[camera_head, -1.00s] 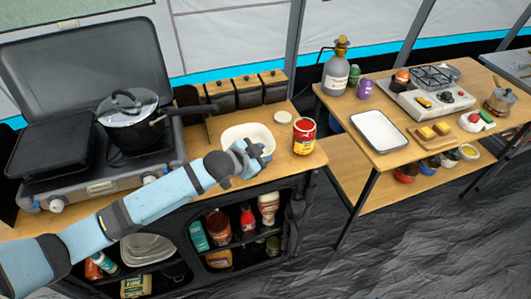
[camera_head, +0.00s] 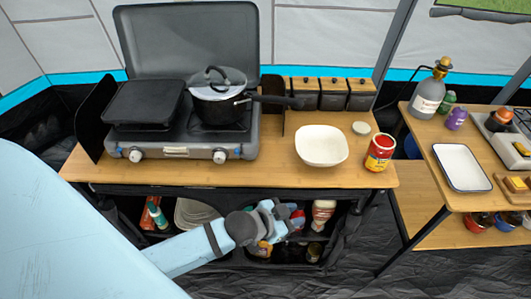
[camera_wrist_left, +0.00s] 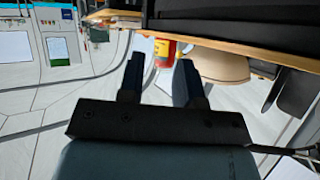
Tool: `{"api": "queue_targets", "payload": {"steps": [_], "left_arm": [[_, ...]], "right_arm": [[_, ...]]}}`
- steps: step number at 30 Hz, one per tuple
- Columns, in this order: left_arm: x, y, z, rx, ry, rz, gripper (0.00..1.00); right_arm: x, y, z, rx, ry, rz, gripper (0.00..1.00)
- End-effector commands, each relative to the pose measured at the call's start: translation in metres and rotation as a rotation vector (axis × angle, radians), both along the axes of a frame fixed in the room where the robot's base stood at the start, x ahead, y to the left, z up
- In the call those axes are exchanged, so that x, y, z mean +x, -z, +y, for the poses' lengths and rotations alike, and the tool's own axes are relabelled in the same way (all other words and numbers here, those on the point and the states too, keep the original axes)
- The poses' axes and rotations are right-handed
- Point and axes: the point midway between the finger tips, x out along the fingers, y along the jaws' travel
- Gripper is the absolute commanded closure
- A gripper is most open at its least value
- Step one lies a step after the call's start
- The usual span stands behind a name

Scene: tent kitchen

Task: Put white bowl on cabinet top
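The white bowl (camera_head: 322,146) stands upright and empty on the wooden cabinet top (camera_head: 262,172), right of the stove. In the left wrist view, which looks upside down, the bowl (camera_wrist_left: 222,66) appears beside the red can. My left gripper (camera_head: 286,214) is in front of the cabinet, below the top's front edge and apart from the bowl. In the left wrist view its two fingers (camera_wrist_left: 160,66) are spread with nothing held between them. My right gripper is not in view.
A red can (camera_head: 380,152) stands just right of the bowl, with a small round lid (camera_head: 361,128) behind it. A lidded pot (camera_head: 218,98) sits on the stove (camera_head: 182,140), its handle pointing toward the bowl. A second table with a white tray (camera_head: 462,167) is at right.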

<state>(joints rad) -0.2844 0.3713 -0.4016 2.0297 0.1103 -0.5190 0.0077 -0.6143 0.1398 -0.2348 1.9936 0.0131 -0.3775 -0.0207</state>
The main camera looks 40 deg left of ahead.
Motion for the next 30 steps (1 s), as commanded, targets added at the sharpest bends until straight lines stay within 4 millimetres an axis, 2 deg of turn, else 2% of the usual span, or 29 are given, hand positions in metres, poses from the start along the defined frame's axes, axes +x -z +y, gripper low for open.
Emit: {"api": "queue_targets", "payload": {"steps": [1, 6, 9, 12, 20, 23, 26, 30], "left_arm": [[-0.023, 0.020, 0.001, -0.029, -0.047, 0.038, 0.68], [-0.081, 0.063, 0.011, -0.064, -0.168, 0.108, 0.68], [-0.101, 0.076, 0.016, -0.067, -0.209, 0.132, 0.68], [-0.110, 0.081, 0.018, -0.066, -0.226, 0.142, 0.68], [-0.111, 0.081, 0.018, -0.066, -0.226, 0.142, 0.68], [-0.111, 0.075, 0.018, -0.066, -0.226, 0.142, 0.68], [-0.111, 0.058, 0.019, -0.065, -0.227, 0.143, 0.68], [-0.111, 0.023, 0.020, -0.063, -0.230, 0.140, 0.68]], "right_arm": [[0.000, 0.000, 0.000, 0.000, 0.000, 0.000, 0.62], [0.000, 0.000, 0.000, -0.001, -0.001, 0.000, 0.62], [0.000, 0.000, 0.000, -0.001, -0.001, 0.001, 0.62], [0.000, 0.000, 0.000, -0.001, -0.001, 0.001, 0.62], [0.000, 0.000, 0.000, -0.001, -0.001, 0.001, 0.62], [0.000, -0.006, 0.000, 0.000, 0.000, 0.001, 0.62], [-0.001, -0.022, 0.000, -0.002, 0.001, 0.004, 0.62], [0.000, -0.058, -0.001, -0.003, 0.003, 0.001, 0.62]]}}
